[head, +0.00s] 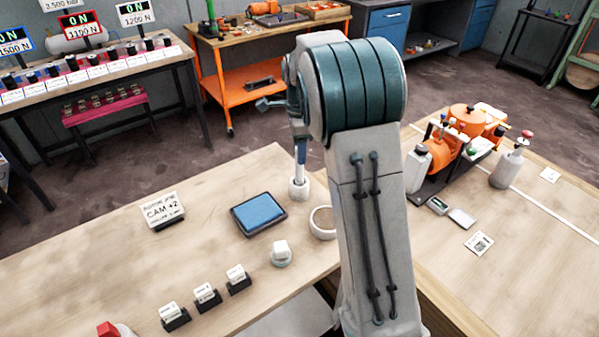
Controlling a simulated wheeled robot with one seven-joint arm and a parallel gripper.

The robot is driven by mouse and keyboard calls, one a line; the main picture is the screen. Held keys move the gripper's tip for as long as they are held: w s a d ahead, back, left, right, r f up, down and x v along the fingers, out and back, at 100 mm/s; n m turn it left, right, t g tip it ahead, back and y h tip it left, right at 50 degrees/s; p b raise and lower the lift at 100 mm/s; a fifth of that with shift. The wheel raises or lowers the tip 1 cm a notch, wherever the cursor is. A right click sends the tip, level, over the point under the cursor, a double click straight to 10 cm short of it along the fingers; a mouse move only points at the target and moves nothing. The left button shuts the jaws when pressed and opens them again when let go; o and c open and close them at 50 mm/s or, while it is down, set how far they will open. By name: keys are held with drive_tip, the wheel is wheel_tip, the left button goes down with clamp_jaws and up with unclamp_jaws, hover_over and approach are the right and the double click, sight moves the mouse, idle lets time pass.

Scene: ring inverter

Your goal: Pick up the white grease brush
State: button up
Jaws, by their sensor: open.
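What looks like the white grease brush (300,165), with a pale, bluish-white handle, stands upright in a small white pot (299,189) near the back edge of the wooden table. My gripper (300,143) points down right above the handle and is open. The wrist and forearm hide much of the gripper, so I cannot tell whether the fingers are around the handle or just over it. The brush's lower end is hidden in the pot.
A round white-rimmed dish (323,222) stands close by, partly behind my arm. A blue pad (259,213), a white knob-like piece (281,253), a CAM +2 sign (163,211) and labelled blocks (204,293) share the table. An orange machine (450,146) stands right.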

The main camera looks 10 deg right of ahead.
sight(299, 172)
drive_tip(key=shift+w+f, duration=0.1)
drive_tip(key=shift+f, duration=1.85)
clamp_jaws()
drive_tip(key=shift+r, duration=0.1)
